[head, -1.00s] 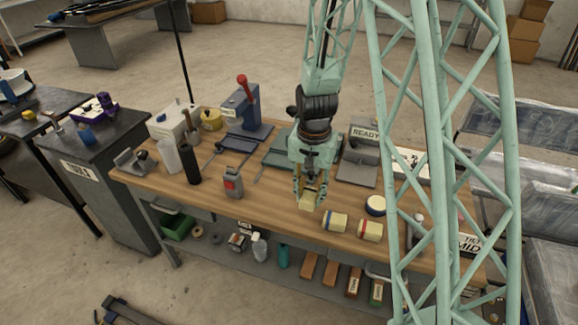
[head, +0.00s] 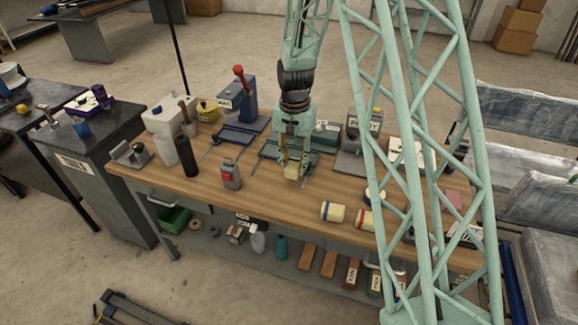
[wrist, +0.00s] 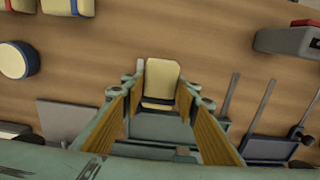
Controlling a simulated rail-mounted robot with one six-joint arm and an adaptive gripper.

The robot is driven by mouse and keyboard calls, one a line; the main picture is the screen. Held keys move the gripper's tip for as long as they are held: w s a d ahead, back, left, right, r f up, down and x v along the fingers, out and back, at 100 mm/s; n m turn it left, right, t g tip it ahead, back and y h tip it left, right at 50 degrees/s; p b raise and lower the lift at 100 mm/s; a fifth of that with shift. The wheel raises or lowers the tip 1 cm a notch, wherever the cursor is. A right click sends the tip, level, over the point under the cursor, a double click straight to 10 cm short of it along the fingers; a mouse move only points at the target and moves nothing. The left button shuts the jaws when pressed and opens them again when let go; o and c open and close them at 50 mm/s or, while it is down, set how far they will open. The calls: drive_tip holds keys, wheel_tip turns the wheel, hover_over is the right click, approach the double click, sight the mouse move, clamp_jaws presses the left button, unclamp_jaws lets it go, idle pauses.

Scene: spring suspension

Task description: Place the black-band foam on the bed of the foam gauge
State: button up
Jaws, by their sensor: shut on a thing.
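My gripper (head: 292,172) is shut on a cream foam block (head: 291,172), held above the wooden bench. In the wrist view the foam (wrist: 161,78) sits between the two yellow-lined fingers (wrist: 157,100), and a dark band crosses its lower end. A dark green device with a flat bed (head: 270,150) stands just behind the gripper and is partly hidden by it. In the wrist view its green plate (wrist: 160,128) lies just below the foam in the picture. I take this device for the foam gauge, but its label is unreadable. The foam appears apart from the bed.
A blue press with a red lever (head: 240,105) stands left of the green device, and a grey READY stand (head: 358,140) stands right. A blue-band foam (head: 333,211) and a red-band foam (head: 364,219) lie at front right.

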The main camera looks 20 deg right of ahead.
sight(290, 159)
drive_tip(key=shift+w+f, duration=0.2)
drive_tip(key=shift+w, duration=1.65)
drive_tip(key=shift+w, duration=0.25)
drive_tip(key=shift+w+f, duration=0.2)
drive_tip(key=shift+f, duration=0.05)
drive_tip(key=shift+f+b, duration=0.6)
drive_tip(key=shift+f, duration=0.95)
drive_tip(key=shift+f, duration=0.15)
drive_tip(key=o, duration=0.7)
drive_tip(key=shift+r, duration=0.25)
